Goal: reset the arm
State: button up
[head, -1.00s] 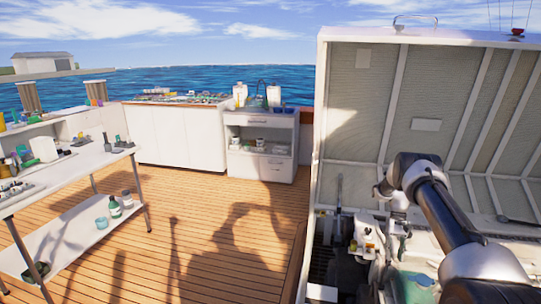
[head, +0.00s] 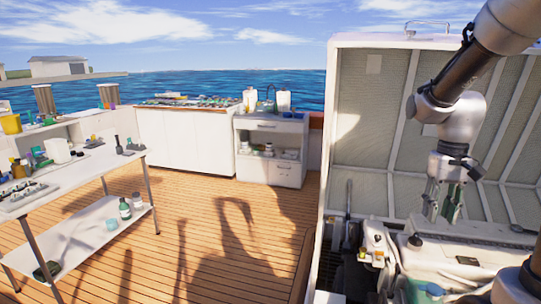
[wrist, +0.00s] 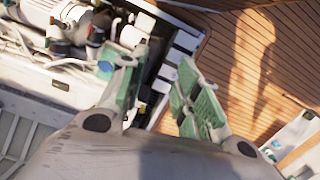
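My gripper (head: 443,205) hangs pointing down above the open engine hatch, in front of the raised hatch lid (head: 375,125). In the wrist view its two green-padded fingers (wrist: 155,92) stand apart with nothing between them, so it is open and empty. Below it in the head view is the engine (head: 455,255), with white and grey parts. In the wrist view the engine parts (wrist: 65,25) show at the upper left.
A white two-level table (head: 75,180) with bottles and tools stands at the left. A white counter (head: 185,140) and a drawer cabinet (head: 270,150) stand at the back. The wooden deck (head: 200,235) between them is mostly clear.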

jog(key=s+a+r+t, duration=0.2)
jog(key=s+r, duration=0.2)
jog(key=s, duration=0.2)
jog(key=s+a+r+n+t, duration=0.1)
jog(key=s+a+r+t, duration=0.1)
jog(key=s+r, duration=0.3)
jog(key=shift+s+t, duration=0.8)
jog(key=shift+s, duration=0.35)
jog(key=shift+a, duration=0.15)
